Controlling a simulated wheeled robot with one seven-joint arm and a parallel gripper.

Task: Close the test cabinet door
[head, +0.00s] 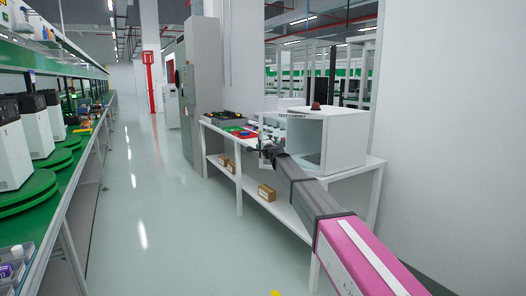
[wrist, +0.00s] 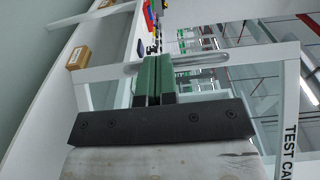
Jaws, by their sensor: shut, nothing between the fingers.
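The test cabinet (head: 345,138) is a white box on a white bench in the head view, with its open front facing left and a red dome on top. Its lettered top edge also shows at the right of the wrist view (wrist: 291,110). A pale-framed door with a clear panel (wrist: 240,73) crosses the wrist view and carries a metal bar handle (wrist: 205,60). My gripper (head: 266,151) is at the cabinet's front left. Its green fingers (wrist: 153,62) are together and empty, close by the handle; I cannot tell whether they touch it. My arm hides part of the front.
The bench (head: 375,163) has a lower shelf with small brown boxes (head: 267,192). Coloured parts (head: 240,132) lie on the bench left of the cabinet. A conveyor line with green turntables (head: 30,192) runs along the left. The aisle floor (head: 150,200) between is clear.

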